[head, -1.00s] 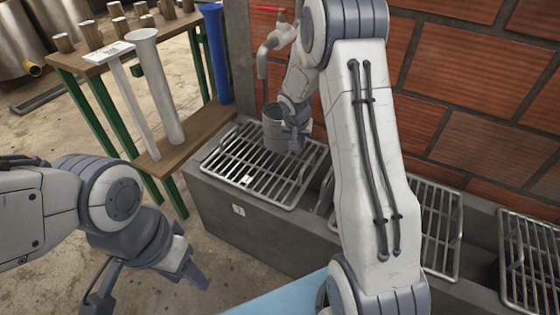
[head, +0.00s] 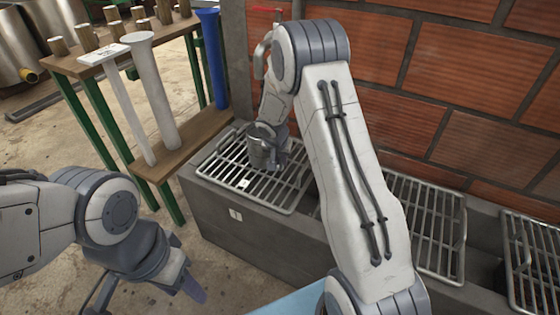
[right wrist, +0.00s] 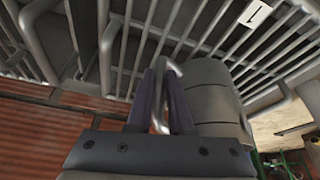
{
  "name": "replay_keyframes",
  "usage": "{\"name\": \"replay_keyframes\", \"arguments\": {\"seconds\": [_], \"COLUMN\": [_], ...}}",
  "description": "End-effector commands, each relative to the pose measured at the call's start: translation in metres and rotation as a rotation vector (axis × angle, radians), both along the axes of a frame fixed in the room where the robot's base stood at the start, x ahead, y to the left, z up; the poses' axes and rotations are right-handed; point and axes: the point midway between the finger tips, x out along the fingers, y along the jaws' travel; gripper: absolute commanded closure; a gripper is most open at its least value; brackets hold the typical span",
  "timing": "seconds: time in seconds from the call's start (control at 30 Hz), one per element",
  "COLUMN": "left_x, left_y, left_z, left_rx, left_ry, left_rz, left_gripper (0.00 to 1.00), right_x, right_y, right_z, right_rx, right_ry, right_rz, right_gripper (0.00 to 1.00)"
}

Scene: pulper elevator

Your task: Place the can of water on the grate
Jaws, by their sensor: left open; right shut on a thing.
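The can (head: 262,148) is a small grey metal can at the left grate. My right gripper (head: 279,152) is shut on its handle. In the right wrist view the can (right wrist: 212,95) is beside the purple fingers of my right gripper (right wrist: 163,98), with the handle between them. The left grate (head: 282,190), with a label numbered 1, lies under the can; I cannot tell whether the can touches it. The water inside is not visible. My left gripper (head: 150,290) is open and empty at the lower left, away from the grate.
A red-handled tap (head: 264,45) is on the wall behind the can, partly hidden by my right arm. More grates (head: 420,225) continue to the right along the concrete trough (head: 225,215). A wooden rack (head: 185,140) with white and blue tubes stands at the left.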

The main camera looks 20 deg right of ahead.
Motion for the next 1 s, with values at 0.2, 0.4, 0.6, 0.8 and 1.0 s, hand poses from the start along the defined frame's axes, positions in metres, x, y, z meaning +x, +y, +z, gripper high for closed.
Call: {"name": "replay_keyframes", "arguments": {"seconds": [0.2, 0.4, 0.6, 0.8, 1.0], "left_x": [0.0, 0.0, 0.0, 0.0, 0.0], "left_y": [0.0, 0.0, 0.0, 0.0, 0.0], "left_z": [-0.003, -0.003, 0.004, 0.014, 0.025], "left_rx": [0.0, 0.0, 0.0, 0.0, 0.0], "left_ry": [0.0, 0.0, 0.0, 0.0, 0.0], "left_rz": [0.0, 0.0, 0.0, 0.0, 0.0], "left_gripper": [0.5, 0.5, 0.5, 0.5, 0.5], "right_x": [0.0, 0.0, -0.001, -0.011, -0.024], "right_y": [0.0, 0.0, 0.001, 0.01, 0.021], "right_z": [-0.002, -0.002, 0.006, 0.043, 0.083], "right_rx": [0.0, 0.0, -0.001, 0.0, 0.0], "right_ry": [0.001, 0.001, -0.001, -0.002, -0.002], "right_rz": [0.0, 0.0, 0.0, 0.002, 0.002], "right_gripper": [0.51, 0.51, 0.51, 0.51, 0.51]}}
